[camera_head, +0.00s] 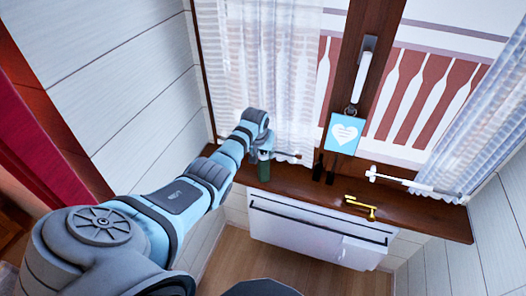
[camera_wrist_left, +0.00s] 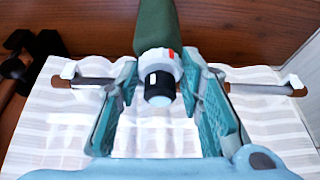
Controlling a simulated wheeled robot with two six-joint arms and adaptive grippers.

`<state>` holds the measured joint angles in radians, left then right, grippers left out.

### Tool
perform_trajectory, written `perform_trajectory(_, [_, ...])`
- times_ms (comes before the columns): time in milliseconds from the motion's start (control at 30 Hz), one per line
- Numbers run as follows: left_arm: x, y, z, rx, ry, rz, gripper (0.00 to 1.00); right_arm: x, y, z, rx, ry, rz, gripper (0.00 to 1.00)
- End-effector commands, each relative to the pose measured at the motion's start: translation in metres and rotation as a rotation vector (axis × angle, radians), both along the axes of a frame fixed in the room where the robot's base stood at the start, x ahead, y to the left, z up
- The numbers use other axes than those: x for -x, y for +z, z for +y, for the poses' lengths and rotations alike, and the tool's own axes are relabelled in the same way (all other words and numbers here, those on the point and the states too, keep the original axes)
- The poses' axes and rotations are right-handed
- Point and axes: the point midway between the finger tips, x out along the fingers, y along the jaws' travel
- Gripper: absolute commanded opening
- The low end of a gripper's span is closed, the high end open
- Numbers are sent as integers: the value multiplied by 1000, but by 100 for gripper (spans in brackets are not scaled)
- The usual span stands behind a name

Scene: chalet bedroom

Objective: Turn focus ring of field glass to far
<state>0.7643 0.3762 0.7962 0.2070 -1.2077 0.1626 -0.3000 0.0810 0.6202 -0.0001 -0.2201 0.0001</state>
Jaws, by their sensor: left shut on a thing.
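The field glass has a dark green body (camera_head: 264,173) and stands on the brown window sill, partly behind my left gripper in the head view. In the left wrist view the green body (camera_wrist_left: 154,22) runs up from a white focus ring (camera_wrist_left: 157,66) with a red mark and a black mark. A black eyepiece (camera_wrist_left: 159,91) is nearest the camera. My left gripper (camera_head: 262,148) is shut on the ring, with one teal finger on each side of it in the wrist view (camera_wrist_left: 160,72). My right gripper is not in view.
The wooden sill (camera_head: 289,184) carries two dark upright objects (camera_head: 318,166) and a brass-coloured object (camera_head: 362,206). A blue heart sign (camera_head: 343,134) hangs by the window handle (camera_head: 364,62). White curtains (camera_head: 263,55) hang close behind the gripper. A white radiator (camera_head: 305,229) is below.

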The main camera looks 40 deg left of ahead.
Motion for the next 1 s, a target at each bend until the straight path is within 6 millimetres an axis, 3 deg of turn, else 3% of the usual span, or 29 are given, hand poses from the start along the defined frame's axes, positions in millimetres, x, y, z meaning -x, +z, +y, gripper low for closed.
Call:
perform_trajectory(933, [0, 1, 0, -1, -2, -1, 6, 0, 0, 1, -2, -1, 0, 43])
perform_trajectory(967, [0, 1, 0, -1, -2, -1, 36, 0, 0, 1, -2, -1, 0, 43])
perform_trajectory(1000, [0, 1, 0, -1, -2, -1, 42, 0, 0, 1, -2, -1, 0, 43])
